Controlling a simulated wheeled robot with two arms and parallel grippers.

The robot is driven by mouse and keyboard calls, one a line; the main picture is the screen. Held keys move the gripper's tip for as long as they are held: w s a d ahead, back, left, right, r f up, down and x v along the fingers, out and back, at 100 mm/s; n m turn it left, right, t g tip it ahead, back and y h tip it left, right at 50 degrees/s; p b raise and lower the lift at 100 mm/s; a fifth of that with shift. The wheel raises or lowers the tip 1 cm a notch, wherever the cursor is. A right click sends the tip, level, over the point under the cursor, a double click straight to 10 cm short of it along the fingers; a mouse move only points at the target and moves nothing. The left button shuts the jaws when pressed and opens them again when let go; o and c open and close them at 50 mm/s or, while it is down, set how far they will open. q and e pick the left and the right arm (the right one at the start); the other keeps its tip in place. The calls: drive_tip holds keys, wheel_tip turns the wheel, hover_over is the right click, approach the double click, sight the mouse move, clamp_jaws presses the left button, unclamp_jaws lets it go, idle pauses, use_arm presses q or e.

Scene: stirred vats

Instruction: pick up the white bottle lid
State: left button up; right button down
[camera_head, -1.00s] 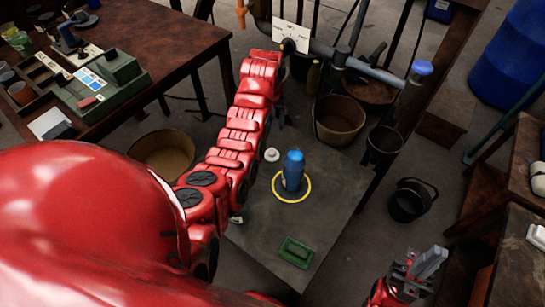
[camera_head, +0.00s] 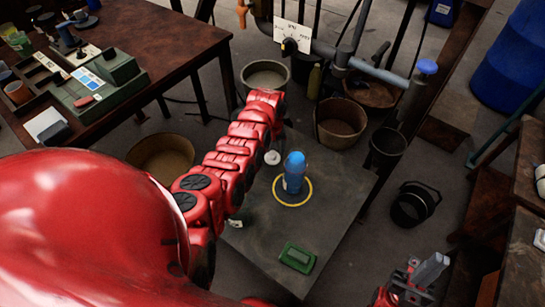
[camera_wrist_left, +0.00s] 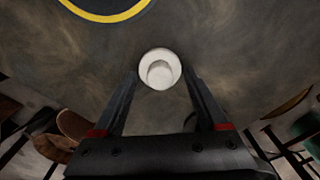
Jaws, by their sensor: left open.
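The white bottle lid (camera_head: 272,157) lies on the dark table (camera_head: 330,215), left of the blue bottle (camera_head: 294,175). In the left wrist view the round lid (camera_wrist_left: 160,70) is straight ahead, near the ends of my left gripper's (camera_wrist_left: 161,76) two fingers. The fingers are open and apart, with nothing held; whether the lid is between the tips or just beyond them I cannot tell. In the head view my red left arm hides that gripper. My right gripper (camera_head: 422,272) is at the lower right, away from the lid; its finger gap is unclear.
The bottle stands upright within a yellow ring (camera_head: 307,199) on the table. A green tray (camera_head: 298,257) lies near the table's front. Buckets (camera_head: 340,123) and pipes stand behind, and a black bucket (camera_head: 413,204) is on the floor at right.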

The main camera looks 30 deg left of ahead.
use_arm(q)
clamp_jaws()
drive_tip(key=shift+r, duration=0.2)
idle(0.3)
